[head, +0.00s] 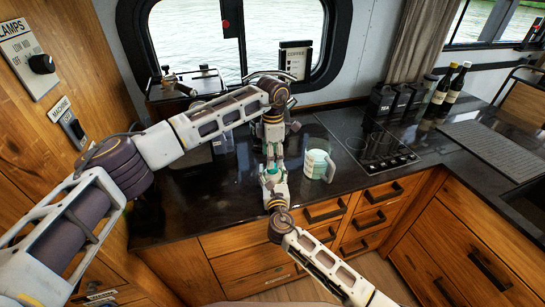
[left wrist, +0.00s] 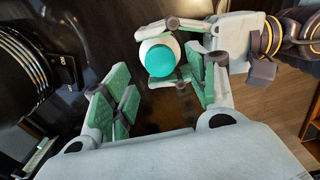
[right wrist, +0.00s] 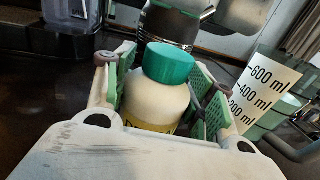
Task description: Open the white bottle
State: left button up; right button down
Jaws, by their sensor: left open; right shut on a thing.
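The white bottle has a teal cap and a yellow label edge; it shows in the right wrist view (right wrist: 155,106) and is upright between the fingers of my right gripper (right wrist: 168,85). The teal cap (right wrist: 168,63) is on the bottle. In the head view, my right gripper (head: 273,178) reaches from the bottom over the counter, hiding most of the bottle. My left gripper (head: 273,152) is just beyond it, fingers toward the cap. In the left wrist view, the cap (left wrist: 158,60) shows between and past the open fingers of my left gripper (left wrist: 160,92), apart from them.
A measuring jug (head: 318,165) with mint-coloured contents stands close right of the grippers. A cooktop (head: 378,148) lies further right, with dark canisters (head: 385,102) and bottles (head: 450,88) behind. The dark counter (head: 200,205) is clear at front left.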

aim_at(272, 177)
pick_arm(q)
jog(key=shift+c, duration=0.3)
jog(key=shift+c, duration=0.9)
jog(key=shift+r+m, duration=1.7)
jog(key=shift+r, duration=0.05)
jog(key=shift+f, duration=0.1)
jog(key=shift+f, duration=3.9)
jog(key=c, duration=0.9)
jog(key=shift+o, duration=0.2)
jog(key=shift+n, duration=0.4)
